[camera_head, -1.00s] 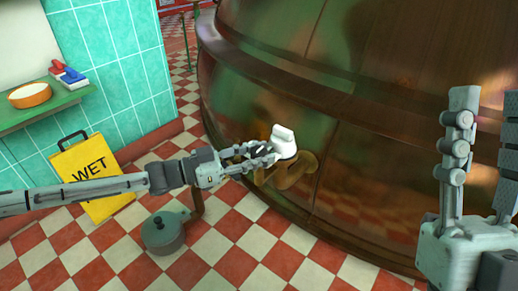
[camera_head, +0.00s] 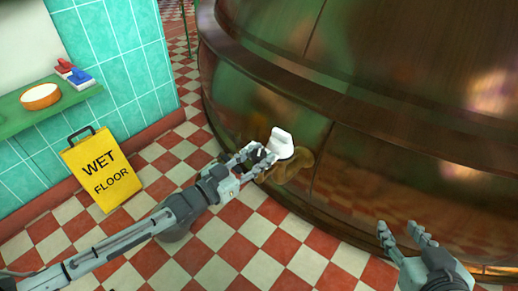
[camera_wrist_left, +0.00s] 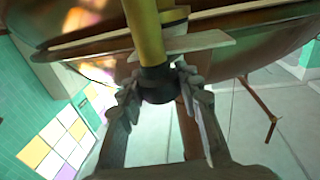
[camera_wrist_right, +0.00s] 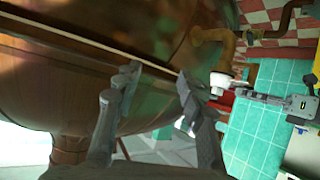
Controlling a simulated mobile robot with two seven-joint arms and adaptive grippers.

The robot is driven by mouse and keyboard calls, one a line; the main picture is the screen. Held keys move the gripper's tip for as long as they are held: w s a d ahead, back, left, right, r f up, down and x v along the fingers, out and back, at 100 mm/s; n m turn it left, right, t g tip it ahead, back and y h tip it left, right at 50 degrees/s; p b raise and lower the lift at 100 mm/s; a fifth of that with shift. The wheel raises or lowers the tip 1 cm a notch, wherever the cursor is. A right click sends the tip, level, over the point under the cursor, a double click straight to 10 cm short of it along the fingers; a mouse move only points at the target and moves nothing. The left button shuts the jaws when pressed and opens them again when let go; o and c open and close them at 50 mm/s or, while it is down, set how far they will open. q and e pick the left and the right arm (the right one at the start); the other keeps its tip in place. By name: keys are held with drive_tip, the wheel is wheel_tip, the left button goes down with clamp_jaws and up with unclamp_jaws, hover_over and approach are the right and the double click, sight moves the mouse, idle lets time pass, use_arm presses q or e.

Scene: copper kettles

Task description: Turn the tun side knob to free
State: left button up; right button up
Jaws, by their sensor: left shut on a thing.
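The copper tun (camera_head: 400,110) fills the right of the head view. A brass pipe (camera_head: 295,168) bends out of its lower side and ends in a side knob with a white flared part (camera_head: 280,143). The white part also shows in the right wrist view (camera_wrist_right: 220,82). My left gripper (camera_head: 258,155) is shut on the knob's dark round part (camera_wrist_left: 157,84), just beside the white part. Its fingers flank that part in the left wrist view. My right gripper (camera_head: 403,232) is open and empty, low in front of the tun. Its fingers are apart in the right wrist view (camera_wrist_right: 157,76).
A yellow wet floor sign (camera_head: 102,170) leans by the tiled wall at left. Checkered floor (camera_head: 230,265) is open in front of the tun. My left arm crosses above it.

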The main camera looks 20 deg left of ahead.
sight(259, 153)
use_arm(q)
drive_tip(key=shift+r+n+t+y+p, duration=0.2)
drive_tip(key=shift+n+t+y+p, duration=0.15)
drive_tip(key=shift+p, duration=0.25)
drive_tip(key=shift+n+t+y+p, duration=0.25)
drive_tip(key=shift+n+y+p, duration=0.4)
drive_tip(key=shift+y+p, duration=0.3)
use_arm(e)
drive_tip(key=s+d+f+m+g+h, duration=0.1)
drive_tip(key=s+d+f+g+h, duration=0.1)
drive_tip(key=s+d+f+g, duration=0.3)
drive_tip(key=s+d+f+m+g+h, duration=0.1)
drive_tip(key=s+d+f+g+h, duration=0.15)
drive_tip(key=s+d, duration=0.5)
use_arm(q)
drive_tip(key=shift+n+t+y+p, duration=0.3)
drive_tip(key=shift+n+y+p, duration=0.4)
drive_tip(key=shift+y+p, duration=0.45)
drive_tip(key=shift+f+n+y, duration=0.1)
drive_tip(key=shift+n+y, duration=0.2)
drive_tip(key=shift+y, duration=0.15)
use_arm(e)
wheel_tip(259, 153, down, 8)
drive_tip(key=w+a+g, duration=0.1)
drive_tip(key=w, duration=0.1)
drive_tip(key=shift+a+r+n+y, duration=0.2)
drive_tip(key=shift+n+y, duration=0.1)
drive_tip(key=shift+y, duration=0.15)
use_arm(q)
drive_tip(key=o, duration=1.2)
